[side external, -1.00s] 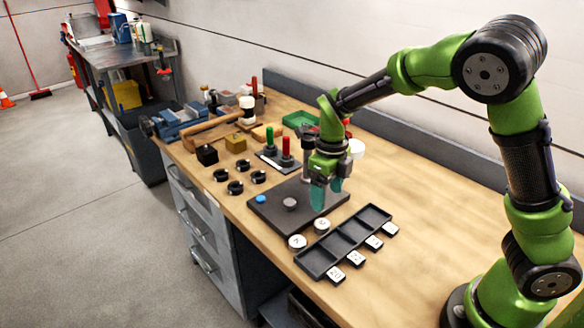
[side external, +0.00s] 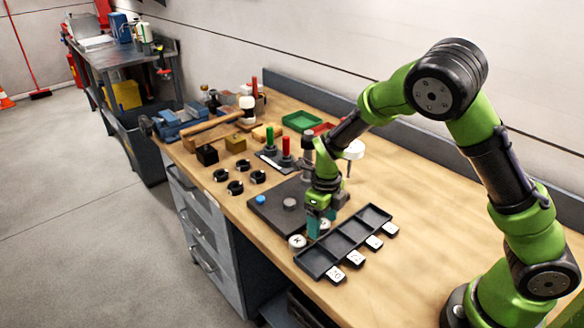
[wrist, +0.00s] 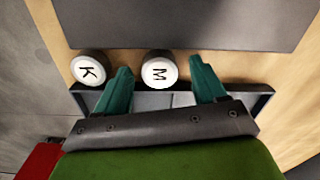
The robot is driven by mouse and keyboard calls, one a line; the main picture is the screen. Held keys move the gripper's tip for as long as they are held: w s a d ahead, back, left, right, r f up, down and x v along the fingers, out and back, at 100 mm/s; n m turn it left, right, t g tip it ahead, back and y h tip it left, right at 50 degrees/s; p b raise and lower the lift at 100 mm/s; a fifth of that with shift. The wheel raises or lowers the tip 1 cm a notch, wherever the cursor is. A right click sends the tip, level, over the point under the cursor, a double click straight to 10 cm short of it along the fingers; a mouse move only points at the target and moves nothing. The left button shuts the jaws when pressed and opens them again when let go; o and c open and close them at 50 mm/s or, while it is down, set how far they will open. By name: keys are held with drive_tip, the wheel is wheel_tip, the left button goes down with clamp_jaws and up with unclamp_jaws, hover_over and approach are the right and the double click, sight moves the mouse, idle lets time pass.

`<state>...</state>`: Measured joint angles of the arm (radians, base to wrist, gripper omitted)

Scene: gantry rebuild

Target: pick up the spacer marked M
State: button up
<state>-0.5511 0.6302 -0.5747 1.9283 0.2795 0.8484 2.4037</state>
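The spacer marked M (wrist: 159,70) is a round white-topped disc with a dark rim. In the wrist view it appears between the fingertips of my gripper (wrist: 159,72), with a gap on both sides. My gripper is open, with teal fingers pointing down. In the side view my gripper (side external: 320,226) is low over the bench and its fingers partly hide the M spacer (side external: 325,225). I cannot tell the exact fingertip height. The spacer marked K (wrist: 89,68) lies just left of the left finger; it also shows in the side view (side external: 297,241).
A black compartment tray (side external: 318,262) with white number tags lies close by, on the near right side. A dark plate (side external: 270,212) with a blue disc (side external: 261,199) and a grey disc (side external: 290,203) lies behind the spacers. Several black rings (side external: 235,187) sit further left.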

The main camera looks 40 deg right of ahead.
drive_tip(key=c, duration=1.1)
drive_tip(key=shift+r, duration=0.1)
